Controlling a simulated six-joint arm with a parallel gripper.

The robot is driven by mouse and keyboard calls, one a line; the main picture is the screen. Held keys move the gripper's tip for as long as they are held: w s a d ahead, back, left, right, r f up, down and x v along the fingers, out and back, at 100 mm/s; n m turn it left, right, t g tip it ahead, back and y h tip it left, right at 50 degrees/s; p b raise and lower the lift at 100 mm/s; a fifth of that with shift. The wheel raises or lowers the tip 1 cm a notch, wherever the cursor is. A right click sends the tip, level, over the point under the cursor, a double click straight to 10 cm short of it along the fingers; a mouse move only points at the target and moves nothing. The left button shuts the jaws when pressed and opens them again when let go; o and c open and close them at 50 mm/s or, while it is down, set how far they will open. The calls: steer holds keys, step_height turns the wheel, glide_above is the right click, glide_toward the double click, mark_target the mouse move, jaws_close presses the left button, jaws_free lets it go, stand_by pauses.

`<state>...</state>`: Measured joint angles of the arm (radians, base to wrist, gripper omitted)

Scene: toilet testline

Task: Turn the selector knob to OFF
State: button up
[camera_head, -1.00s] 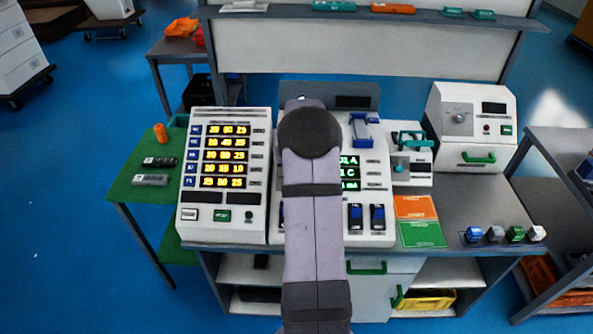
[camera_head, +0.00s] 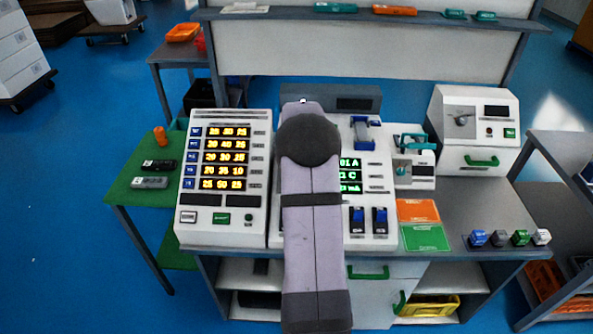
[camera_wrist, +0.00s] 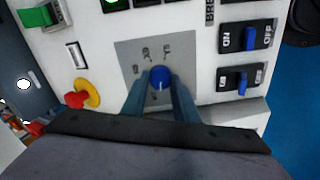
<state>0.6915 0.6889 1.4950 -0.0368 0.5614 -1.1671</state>
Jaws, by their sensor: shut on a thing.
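The selector knob (camera_wrist: 160,77) is a round blue knob on a grey plate (camera_wrist: 128,47) with small markings around it, seen in the wrist view. My gripper (camera_wrist: 160,88) has its two blue-grey fingers on either side of the knob and is shut on it. The markings are too small to read, so I cannot tell which position the knob points to. In the head view my arm covers the knob and the gripper.
A red button on a yellow base (camera_wrist: 83,95) is left of the knob. Blue rocker switches (camera_wrist: 249,37) are to the right. In the head view, a panel with yellow digits (camera_head: 226,165) stands left of my arm, and small coloured blocks (camera_head: 477,238) lie at right.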

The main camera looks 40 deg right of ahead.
steer(key=n, duration=0.6)
stand_by(0.5)
steer(key=o, duration=1.1)
steer(key=shift+a, duration=0.1)
steer(key=shift+c, duration=0.2)
steer(key=b+v, duration=0.1)
steer(key=v, duration=0.6)
steer(key=shift+r+b, duration=0.15)
steer(key=shift+b, duration=0.25)
steer(key=shift+a, duration=0.2)
